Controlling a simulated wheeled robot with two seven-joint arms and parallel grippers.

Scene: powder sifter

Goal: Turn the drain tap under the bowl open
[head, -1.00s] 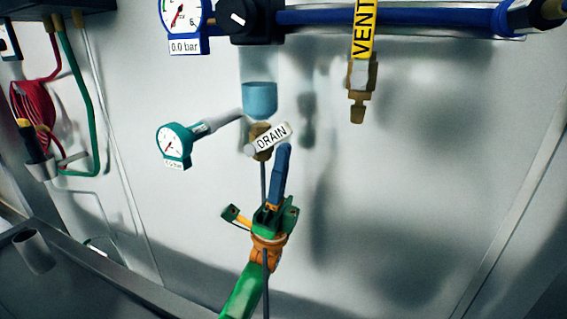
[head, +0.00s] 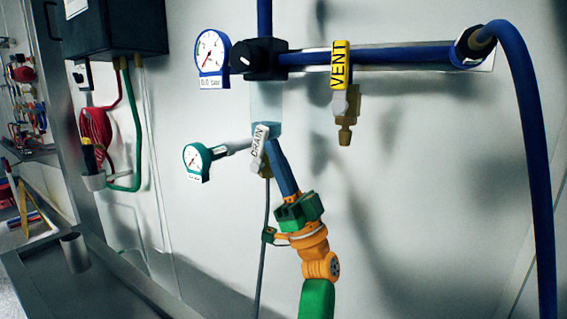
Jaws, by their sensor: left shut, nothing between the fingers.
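The drain tap's white lever (head: 260,146), labelled DRAIN, stands nearly upright under the clear bowl (head: 266,100). A brass fitting shows partly behind it. A little blue liquid lies in the bottom of the bowl. My left gripper (head: 273,145), with long blue fingers, reaches up from below. It is shut and empty, its tips right beside the lever's right side. I cannot tell whether they touch it. My right gripper is out of view.
A teal gauge (head: 196,162) is left of the tap, a blue gauge (head: 211,52) and black knob (head: 260,59) above. The yellow VENT lever (head: 340,65) is to the right. A thin grey tube (head: 264,225) hangs below the tap. The wall lower right is clear.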

